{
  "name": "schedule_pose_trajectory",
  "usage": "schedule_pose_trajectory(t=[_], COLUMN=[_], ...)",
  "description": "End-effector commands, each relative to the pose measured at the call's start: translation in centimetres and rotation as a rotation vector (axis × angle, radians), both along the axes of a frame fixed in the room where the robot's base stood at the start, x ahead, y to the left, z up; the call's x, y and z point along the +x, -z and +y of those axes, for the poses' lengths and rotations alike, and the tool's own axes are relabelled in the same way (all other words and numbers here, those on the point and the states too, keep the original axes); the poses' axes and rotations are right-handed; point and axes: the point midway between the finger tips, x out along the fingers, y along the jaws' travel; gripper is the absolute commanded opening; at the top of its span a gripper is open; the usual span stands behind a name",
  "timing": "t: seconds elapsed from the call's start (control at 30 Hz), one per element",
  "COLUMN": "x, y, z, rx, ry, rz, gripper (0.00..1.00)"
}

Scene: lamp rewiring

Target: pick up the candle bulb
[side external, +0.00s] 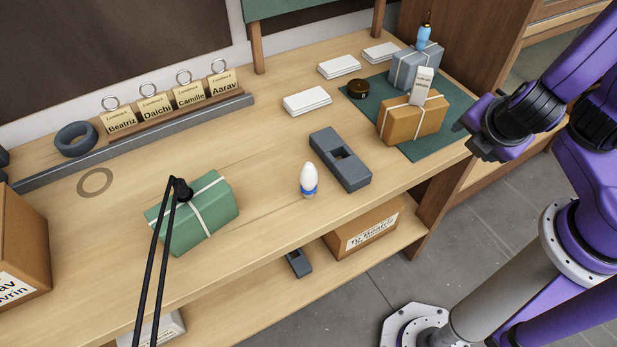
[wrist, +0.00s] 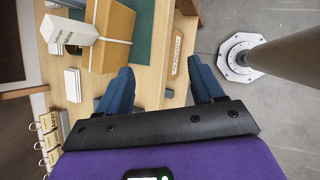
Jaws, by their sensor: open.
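The candle bulb (side external: 308,180), white with a blue base, stands upright on the wooden bench near its front edge in the side external view. I do not make it out in the wrist view. My gripper (wrist: 165,78) is open, its two blue fingers apart with nothing held between them. In the side external view my gripper end (side external: 482,127) is at the right, beside the brown parcel and well to the right of the bulb.
A dark grey block with a recess (side external: 341,159) lies just right of the bulb. A green parcel (side external: 193,212) lies to its left. A brown parcel (side external: 412,118) and grey parcel (side external: 414,68) stand on a green mat (side external: 452,104). Bare bench surrounds the bulb's left side.

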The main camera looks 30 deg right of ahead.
Motion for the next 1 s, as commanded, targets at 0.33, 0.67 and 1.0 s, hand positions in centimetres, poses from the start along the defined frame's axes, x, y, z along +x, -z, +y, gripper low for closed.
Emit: schedule_pose_trajectory(t=[0.33, 0.67, 1.0], x=[4.2, 1.0, 2.9], y=[2.2, 5.2, 6.4], z=[11.4, 20.3, 21.6], rx=[-0.461, -0.624, -0.633], ry=[-0.853, -1.396, -1.433], rz=[-0.309, -0.469, -0.478], gripper=[0.67, 0.67, 0.67])
